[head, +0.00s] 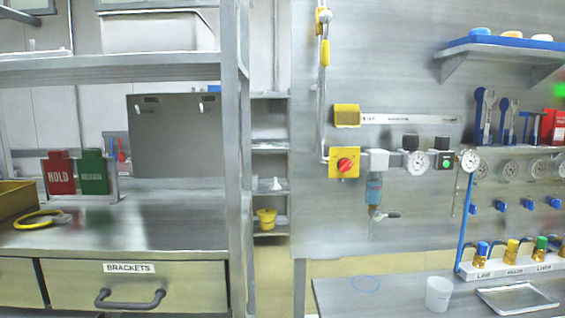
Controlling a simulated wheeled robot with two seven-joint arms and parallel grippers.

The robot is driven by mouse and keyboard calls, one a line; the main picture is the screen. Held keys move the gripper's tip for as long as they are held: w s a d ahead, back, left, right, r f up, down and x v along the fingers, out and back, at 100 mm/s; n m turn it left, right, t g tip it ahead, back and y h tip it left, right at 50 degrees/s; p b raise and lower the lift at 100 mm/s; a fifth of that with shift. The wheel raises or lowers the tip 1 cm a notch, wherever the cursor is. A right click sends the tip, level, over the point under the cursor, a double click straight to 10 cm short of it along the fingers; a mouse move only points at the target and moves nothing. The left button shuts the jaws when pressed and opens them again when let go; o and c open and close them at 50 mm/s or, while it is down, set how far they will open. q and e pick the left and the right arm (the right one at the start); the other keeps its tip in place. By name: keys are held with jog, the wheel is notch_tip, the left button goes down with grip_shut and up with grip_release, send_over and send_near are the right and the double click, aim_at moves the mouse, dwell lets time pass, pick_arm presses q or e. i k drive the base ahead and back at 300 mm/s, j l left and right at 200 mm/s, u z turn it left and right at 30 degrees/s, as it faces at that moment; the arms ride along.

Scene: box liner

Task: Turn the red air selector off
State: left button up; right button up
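The red air selector (345,165) is a round red knob on a yellow square plate, mounted on the grey metal wall panel right of the middle in the head view. A pale mark shows on the knob, but it is too small to read its setting. A metal pipe comes down to the plate from a yellow-handled fitting (325,52) above. Neither of my grippers is in the head view.
Right of the selector are a filter bowl (374,188) with a lever below it and pressure gauges (416,162). A steel bench (400,300) below holds a white cup (439,294) and a metal tray (516,297). A shelving upright (236,160) stands left.

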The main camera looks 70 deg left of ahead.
aim_at(345, 165)
jog(key=u, duration=1.8)
